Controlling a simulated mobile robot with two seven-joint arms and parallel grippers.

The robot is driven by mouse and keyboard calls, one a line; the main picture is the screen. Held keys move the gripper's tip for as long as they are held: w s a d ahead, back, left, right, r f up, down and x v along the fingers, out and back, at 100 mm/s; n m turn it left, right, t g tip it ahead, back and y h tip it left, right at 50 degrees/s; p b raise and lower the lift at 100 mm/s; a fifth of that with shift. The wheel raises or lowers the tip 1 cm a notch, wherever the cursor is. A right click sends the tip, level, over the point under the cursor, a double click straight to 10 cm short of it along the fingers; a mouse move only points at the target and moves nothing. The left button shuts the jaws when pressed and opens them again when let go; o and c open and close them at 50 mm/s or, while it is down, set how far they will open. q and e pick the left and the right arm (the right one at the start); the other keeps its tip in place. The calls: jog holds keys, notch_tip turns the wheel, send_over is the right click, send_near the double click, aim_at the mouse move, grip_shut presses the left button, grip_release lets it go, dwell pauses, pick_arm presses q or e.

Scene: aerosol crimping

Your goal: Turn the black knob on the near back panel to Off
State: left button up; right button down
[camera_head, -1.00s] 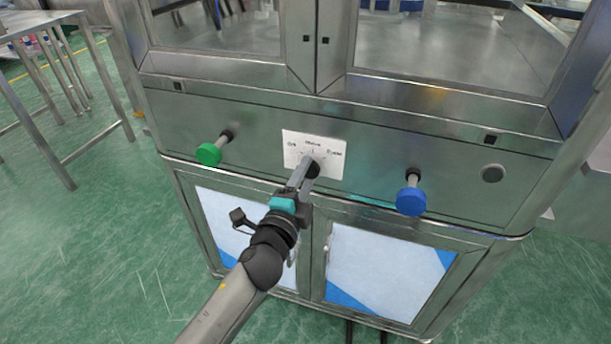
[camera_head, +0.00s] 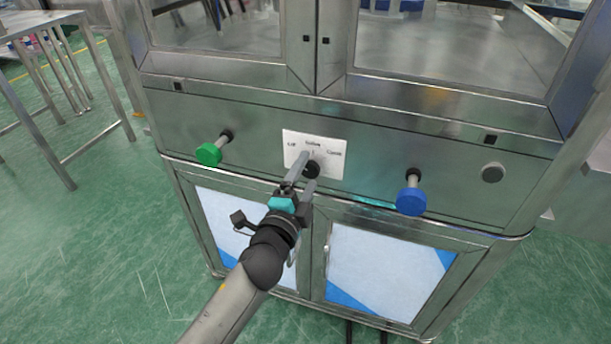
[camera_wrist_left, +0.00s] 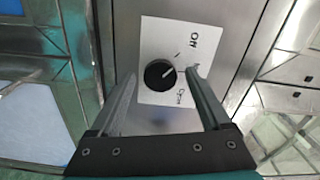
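The black knob (camera_head: 312,171) sits on a white label plate (camera_head: 331,146) on the steel panel, between a green and a blue knob. In the left wrist view the black knob (camera_wrist_left: 160,74) has a pale pointer line slanting up and right. The plate (camera_wrist_left: 155,35) shows "Off" at its upper right. Another word is below, and a middle mark is partly hidden by the right finger. My left gripper (camera_head: 306,170) is in front of the knob, fingers spread apart. In the left wrist view the gripper (camera_wrist_left: 161,77) has the knob between its fingers, with gaps on both sides.
A green knob (camera_head: 209,154) juts out left of the plate and a blue knob (camera_head: 411,201) right of it. A round button (camera_head: 493,173) is at far right. Cabinet doors (camera_head: 385,270) lie below. A steel table (camera_head: 50,110) stands at left.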

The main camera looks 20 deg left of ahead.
pick_arm(q)
jog(key=shift+s, duration=0.6)
jog(key=s, duration=1.4)
jog(key=shift+a, duration=0.25)
pick_arm(e)
jog(key=shift+d+f, duration=0.2)
jog(key=shift+f, duration=0.3)
jog(key=shift+s, duration=0.15)
